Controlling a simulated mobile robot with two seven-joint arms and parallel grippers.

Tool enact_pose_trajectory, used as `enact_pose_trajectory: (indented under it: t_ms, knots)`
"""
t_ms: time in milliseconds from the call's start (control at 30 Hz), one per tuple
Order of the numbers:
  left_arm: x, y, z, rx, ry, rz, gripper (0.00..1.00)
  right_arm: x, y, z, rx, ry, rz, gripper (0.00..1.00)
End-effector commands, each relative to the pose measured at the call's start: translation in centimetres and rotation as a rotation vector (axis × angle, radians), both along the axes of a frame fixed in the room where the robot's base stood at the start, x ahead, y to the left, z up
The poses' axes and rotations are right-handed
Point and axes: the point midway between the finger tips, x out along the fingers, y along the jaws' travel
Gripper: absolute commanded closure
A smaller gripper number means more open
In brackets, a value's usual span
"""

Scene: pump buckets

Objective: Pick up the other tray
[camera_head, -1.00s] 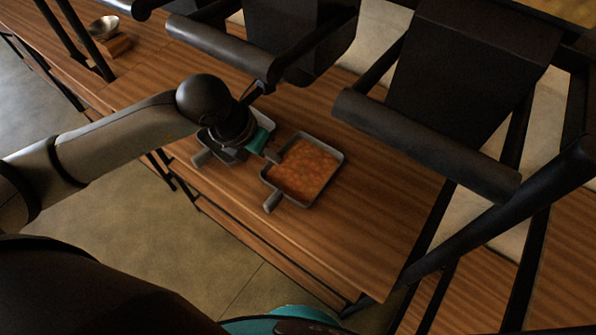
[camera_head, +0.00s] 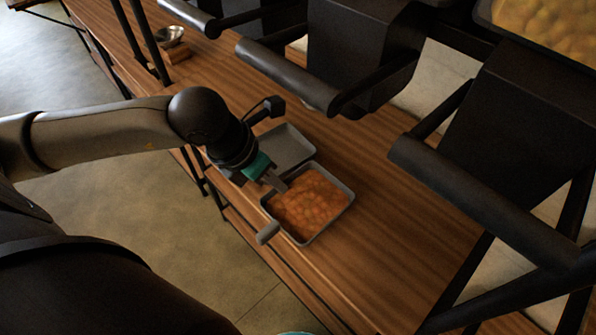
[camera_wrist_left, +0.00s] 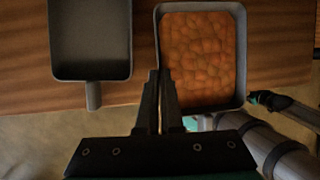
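A tray (camera_head: 349,196) full of orange chunks lies on the wooden table. Its grey handle (camera_head: 268,232) sticks out at the table's front edge. An empty grey tray (camera_head: 293,150) lies beside it, partly hidden by my left arm. In the left wrist view the empty tray (camera_wrist_left: 90,40) is at upper left and the filled tray (camera_wrist_left: 241,50) at upper centre. My left gripper (camera_head: 282,187) is above the filled tray's left rim, its fingers close together with nothing seen between them. Contact with the rim cannot be told. My right gripper cannot be clearly made out.
Black dispensers with bars (camera_head: 350,50) hang over the table's back, close above the trays. A metal bowl on a wooden block (camera_head: 172,42) stands at the far left. The table right of the filled tray (camera_head: 400,200) is clear. Parts of my body show at lower right in the wrist view.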

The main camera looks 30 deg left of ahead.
Motion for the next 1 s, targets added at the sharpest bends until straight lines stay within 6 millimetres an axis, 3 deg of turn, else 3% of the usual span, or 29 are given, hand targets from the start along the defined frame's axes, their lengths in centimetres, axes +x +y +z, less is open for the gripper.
enact_pose_trajectory:
  t_ms: [433, 700, 1000]
  knots:
    - [-4.6, 3.4, 0.0, 0.006, 0.007, -0.005, 1.0, 0.0, 0.0, -0.1, -0.001, 0.0, -0.001, 0.32]
    - [-7.1, 5.3, 0.2, 0.004, 0.006, -0.003, 1.0, 0.0, -0.1, 1.2, -0.001, 0.0, -0.001, 0.32]
    - [-8.5, 6.4, 0.1, 0.001, -0.002, 0.0, 1.0, 0.0, -0.1, 1.8, -0.001, 0.0, -0.001, 0.32]
